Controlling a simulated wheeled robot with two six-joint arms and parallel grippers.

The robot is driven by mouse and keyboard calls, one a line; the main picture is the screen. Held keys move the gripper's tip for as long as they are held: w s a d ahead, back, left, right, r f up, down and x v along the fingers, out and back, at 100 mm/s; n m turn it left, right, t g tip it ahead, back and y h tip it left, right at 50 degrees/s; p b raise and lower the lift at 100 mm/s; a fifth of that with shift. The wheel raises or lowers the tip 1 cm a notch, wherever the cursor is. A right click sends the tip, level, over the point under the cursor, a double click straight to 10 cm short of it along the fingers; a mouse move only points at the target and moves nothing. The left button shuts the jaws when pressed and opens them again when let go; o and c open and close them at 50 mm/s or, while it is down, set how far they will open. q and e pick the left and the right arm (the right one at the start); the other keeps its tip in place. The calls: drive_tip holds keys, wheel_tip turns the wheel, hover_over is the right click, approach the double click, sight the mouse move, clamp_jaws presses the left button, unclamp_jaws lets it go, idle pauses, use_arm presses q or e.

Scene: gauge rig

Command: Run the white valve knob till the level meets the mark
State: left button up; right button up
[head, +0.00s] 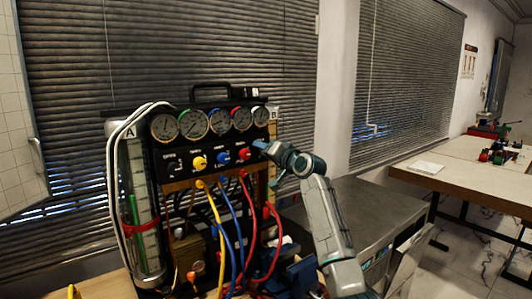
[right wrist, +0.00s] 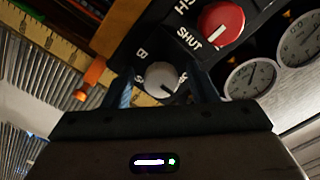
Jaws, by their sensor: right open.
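The white valve knob (right wrist: 162,78) shows in the right wrist view, with a dark pointer line on its face. It sits between the two fingers of my right gripper (right wrist: 165,90), which is open; I cannot tell whether the fingers touch it. In the head view my right gripper (head: 264,148) is at the right end of the panel and hides the knob. On the rig's left stands the clear tube marked A, with a green column (head: 134,212) inside and a red band (head: 138,226) around it. The tube at B is mostly hidden. My left gripper is not in view.
The black panel carries several gauges (head: 192,123) and a yellow knob (head: 199,162), a blue knob (head: 222,157) and a red knob (right wrist: 222,20). Coloured hoses (head: 230,240) hang below. A grey cabinet top (head: 370,210) stands on the right, largely clear.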

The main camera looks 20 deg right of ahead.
use_arm(q)
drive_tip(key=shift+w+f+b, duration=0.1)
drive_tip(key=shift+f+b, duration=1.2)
drive_tip(key=shift+b, duration=0.25)
use_arm(e)
drive_tip(key=v, duration=1)
drive_tip(key=shift+s, duration=0.35)
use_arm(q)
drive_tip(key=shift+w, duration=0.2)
use_arm(e)
drive_tip(key=shift+d, duration=0.15)
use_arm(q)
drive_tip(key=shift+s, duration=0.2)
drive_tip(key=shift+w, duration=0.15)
